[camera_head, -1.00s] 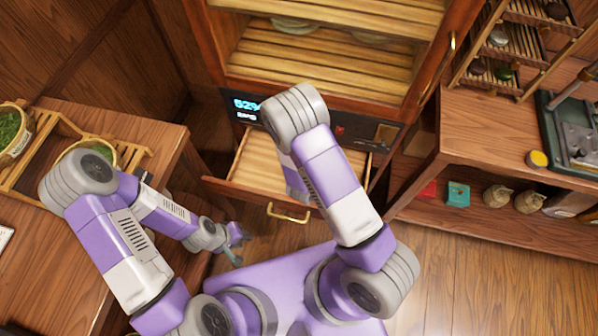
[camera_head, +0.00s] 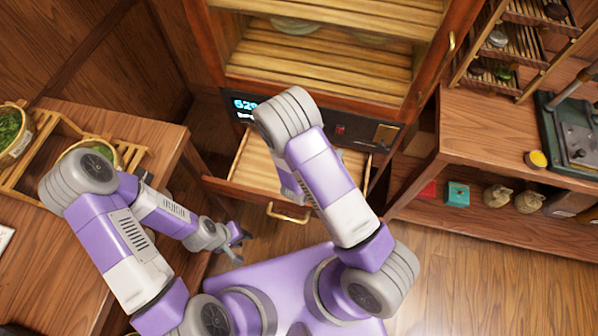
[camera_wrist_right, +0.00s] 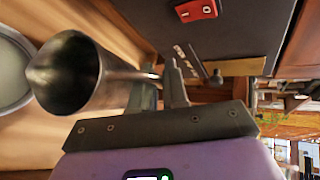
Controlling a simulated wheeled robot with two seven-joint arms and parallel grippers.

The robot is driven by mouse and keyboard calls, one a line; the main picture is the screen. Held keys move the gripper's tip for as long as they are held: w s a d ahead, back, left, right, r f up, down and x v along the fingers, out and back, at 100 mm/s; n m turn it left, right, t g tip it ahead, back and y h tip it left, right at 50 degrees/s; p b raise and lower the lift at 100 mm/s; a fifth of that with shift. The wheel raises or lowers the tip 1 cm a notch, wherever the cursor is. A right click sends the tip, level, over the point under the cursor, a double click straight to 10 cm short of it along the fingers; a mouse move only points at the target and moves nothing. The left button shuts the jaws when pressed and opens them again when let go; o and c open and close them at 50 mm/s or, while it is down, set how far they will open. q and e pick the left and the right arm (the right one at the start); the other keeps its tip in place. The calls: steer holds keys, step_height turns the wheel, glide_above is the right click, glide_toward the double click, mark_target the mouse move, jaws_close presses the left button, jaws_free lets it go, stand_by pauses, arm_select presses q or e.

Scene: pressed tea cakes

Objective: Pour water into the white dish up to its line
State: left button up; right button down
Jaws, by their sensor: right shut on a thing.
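In the right wrist view my right gripper (camera_wrist_right: 168,90) is shut on a shiny metal pouring vessel (camera_wrist_right: 112,82). The vessel lies sideways in this picture, its dark mouth and lip toward the left. Its content cannot be made out. The white dish (camera_wrist_right: 10,78) is partly in view at the left edge, just beyond the lip and on pale wood. Its line and any water in it cannot be made out. In the head view my right arm hides the right gripper, vessel and dish. My left gripper (camera_head: 238,244) is open and empty beside the left table.
An open wooden drawer (camera_head: 243,185) with a brass handle juts from below the slatted cabinet (camera_head: 320,72). A lit display (camera_head: 244,106) is on the cabinet's front. Tables stand left (camera_head: 170,140) and right (camera_head: 470,140).

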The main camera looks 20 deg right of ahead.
steer(key=shift+w+a+r+h, duration=0.1)
steer(key=shift+a+r+h, duration=0.25)
steer(key=shift+h, duration=0.05)
steer(key=shift+w+a+r+n, duration=0.15)
steer(key=shift+a+n, duration=0.15)
steer(key=shift+a, duration=0.05)
steer(key=shift+a+h+p, duration=0.2)
steer(key=shift+h+p, duration=0.1)
stand_by(0.4)
steer(key=shift+w+a+r+n, duration=0.2)
steer(key=shift+a+r+n, duration=0.1)
steer(key=shift+a, duration=0.15)
steer(key=shift+a+h, duration=0.2)
steer(key=shift+h, duration=0.1)
